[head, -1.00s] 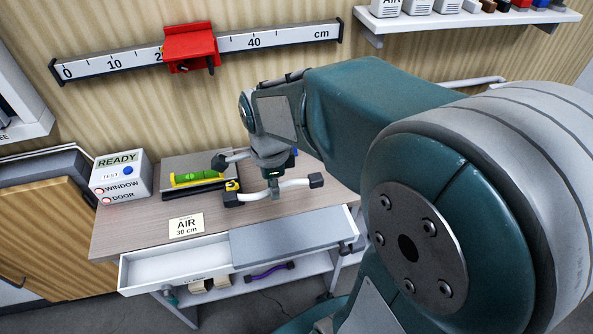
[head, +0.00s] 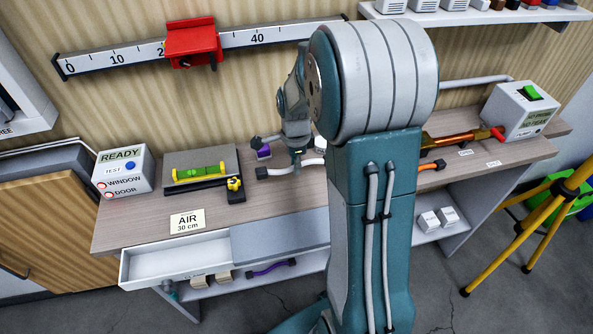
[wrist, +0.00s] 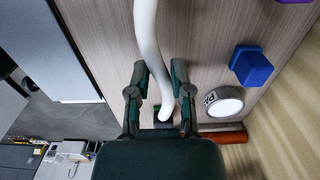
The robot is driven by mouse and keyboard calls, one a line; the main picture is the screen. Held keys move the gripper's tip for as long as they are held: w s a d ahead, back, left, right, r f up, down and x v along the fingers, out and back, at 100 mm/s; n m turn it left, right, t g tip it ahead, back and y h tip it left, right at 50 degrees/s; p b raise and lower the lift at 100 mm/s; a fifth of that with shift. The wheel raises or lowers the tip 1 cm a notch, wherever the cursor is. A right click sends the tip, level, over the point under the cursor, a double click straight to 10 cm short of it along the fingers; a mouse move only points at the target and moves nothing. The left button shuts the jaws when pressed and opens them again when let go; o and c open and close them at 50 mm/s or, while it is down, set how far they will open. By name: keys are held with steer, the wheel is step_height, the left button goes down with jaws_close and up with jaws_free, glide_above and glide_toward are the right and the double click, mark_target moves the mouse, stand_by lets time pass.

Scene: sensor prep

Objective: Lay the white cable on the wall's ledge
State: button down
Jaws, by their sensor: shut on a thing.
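The white cable (head: 308,162) has dark end plugs and shows low over the desk, left of my arm. My gripper (head: 297,163) points down and is shut on it. In the wrist view the cable (wrist: 147,35) runs between the two fingers of my gripper (wrist: 158,72), with a dark plug near the palm. I cannot tell how far it is above the desk. A pale grey ledge-like bar (head: 476,82) runs along the wall, right of my arm; its left part is hidden behind the arm.
A purple block (head: 263,152) and a level (head: 200,173) are left of my gripper. A blue block (wrist: 250,67) and a round roll (wrist: 220,103) are near the fingers. An orange-brown tool (head: 462,138) and a switch box (head: 520,110) stand right. A wall shelf (head: 470,14) is above.

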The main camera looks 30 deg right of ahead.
mark_target(295, 177)
steer(key=shift+w+d+f, duration=0.1)
steer(key=shift+w+f, duration=0.05)
steer(key=shift+f, duration=0.1)
step_height(295, 177, down, 3)
steer(key=shift+f, duration=0.1)
steer(key=shift+w, duration=0.1)
steer(key=shift+f, duration=0.15)
steer(key=c, duration=0.5)
jaws_free()
steer(key=shift+c, duration=0.2)
